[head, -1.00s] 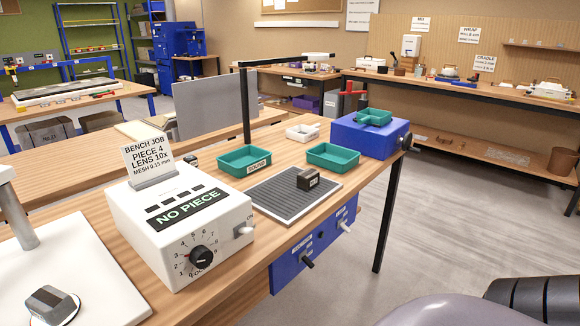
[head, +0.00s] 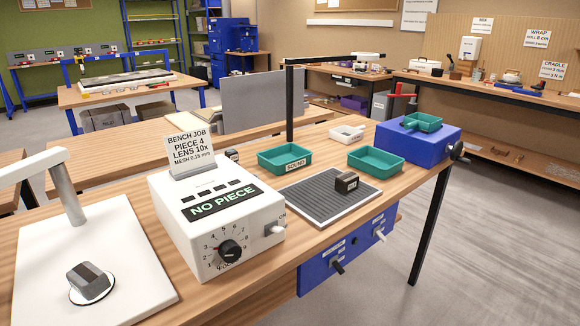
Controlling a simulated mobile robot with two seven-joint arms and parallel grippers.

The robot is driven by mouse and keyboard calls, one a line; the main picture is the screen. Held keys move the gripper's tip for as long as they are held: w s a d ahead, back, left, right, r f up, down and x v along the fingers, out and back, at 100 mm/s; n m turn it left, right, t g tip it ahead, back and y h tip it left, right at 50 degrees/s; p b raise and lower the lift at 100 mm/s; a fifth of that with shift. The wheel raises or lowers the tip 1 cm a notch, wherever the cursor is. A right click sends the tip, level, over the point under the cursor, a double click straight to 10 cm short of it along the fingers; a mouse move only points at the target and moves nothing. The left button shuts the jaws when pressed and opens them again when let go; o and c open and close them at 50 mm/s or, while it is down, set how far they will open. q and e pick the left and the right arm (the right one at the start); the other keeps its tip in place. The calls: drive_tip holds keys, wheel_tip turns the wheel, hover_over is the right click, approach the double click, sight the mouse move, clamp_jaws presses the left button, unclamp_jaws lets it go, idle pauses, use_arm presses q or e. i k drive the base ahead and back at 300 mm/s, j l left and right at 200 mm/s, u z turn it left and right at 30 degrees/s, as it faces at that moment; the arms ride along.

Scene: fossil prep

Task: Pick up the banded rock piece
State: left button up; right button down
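A dark grey angular rock piece (head: 90,281) with a lighter grey face sits on a round black-and-white disc on the white base plate (head: 135,262) at lower left. A small dark block (head: 346,182) with a pale marked front lies on the grey ribbed mat (head: 312,200). Banding is too fine to make out clearly on either one. Neither of my grippers shows in the head view.
A white control box (head: 215,222) reading "NO PIECE" stands between the plate and the mat. Green trays (head: 284,160) (head: 375,165) sit behind the mat. A blue box (head: 425,143) with a crank is at the bench's right end. A thin black post (head: 290,100) rises behind the mat.

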sight(89, 281)
drive_tip(key=u, duration=1.25)
drive_tip(key=k+l, duration=0.1)
drive_tip(key=z, duration=0.05)
